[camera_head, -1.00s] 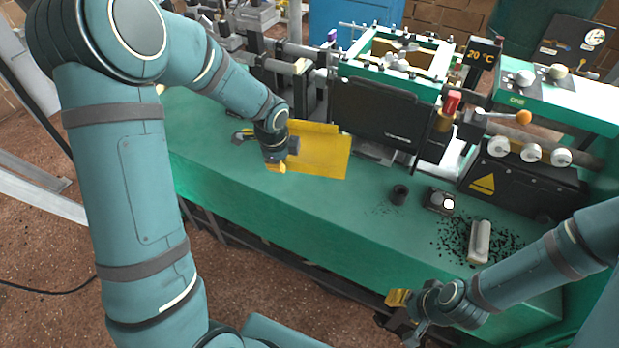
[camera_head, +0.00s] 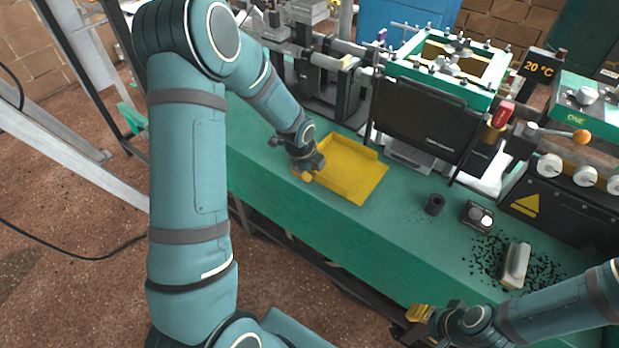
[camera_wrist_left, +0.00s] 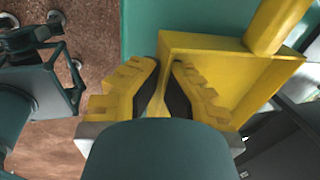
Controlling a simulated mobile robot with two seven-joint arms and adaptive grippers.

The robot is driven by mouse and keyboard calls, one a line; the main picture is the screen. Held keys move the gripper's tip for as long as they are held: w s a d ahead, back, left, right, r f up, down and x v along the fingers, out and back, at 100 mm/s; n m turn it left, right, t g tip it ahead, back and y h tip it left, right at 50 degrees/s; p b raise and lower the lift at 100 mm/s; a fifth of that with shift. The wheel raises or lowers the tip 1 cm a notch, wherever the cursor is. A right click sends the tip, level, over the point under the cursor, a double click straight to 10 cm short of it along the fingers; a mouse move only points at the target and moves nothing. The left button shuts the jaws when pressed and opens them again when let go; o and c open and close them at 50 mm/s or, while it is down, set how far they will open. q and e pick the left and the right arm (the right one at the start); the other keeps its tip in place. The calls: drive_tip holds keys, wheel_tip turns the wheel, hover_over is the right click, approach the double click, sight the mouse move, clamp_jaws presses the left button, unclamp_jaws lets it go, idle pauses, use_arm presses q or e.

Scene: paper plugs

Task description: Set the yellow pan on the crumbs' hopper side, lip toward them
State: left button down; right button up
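The yellow pan (camera_head: 352,172) is over the green bench's left part, left of the crumbs. Whether it rests on the bench or hangs just above it, I cannot tell. My left gripper (camera_head: 308,172) is at its left end. In the left wrist view the fingers (camera_wrist_left: 166,72) are close together on a thin upright yellow part of the pan (camera_wrist_left: 205,45). The dark crumbs (camera_head: 487,255) lie scattered around a pale block (camera_head: 515,264) at the bench's right. My right gripper (camera_head: 418,313) is low, at the bench's front edge; its finger gap is unclear.
A black cup (camera_head: 434,204) and a small black box (camera_head: 477,215) stand between pan and crumbs. The machine with a dark panel (camera_head: 432,117) rises along the back. Green bench top (camera_head: 395,235) is clear between the pan and the front edge.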

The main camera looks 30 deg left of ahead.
use_arm(q)
drive_tip(key=shift+s+x, duration=0.15)
drive_tip(key=shift+x, duration=0.45)
drive_tip(key=shift+s+x, duration=0.15)
drive_tip(key=shift+x, duration=0.4)
drive_tip(key=shift+f, duration=0.1)
drive_tip(key=shift+f+b, duration=0.15)
drive_tip(key=shift+b, duration=0.15)
drive_tip(key=c, duration=1.1)
unclamp_jaws()
drive_tip(key=shift+c, duration=0.2)
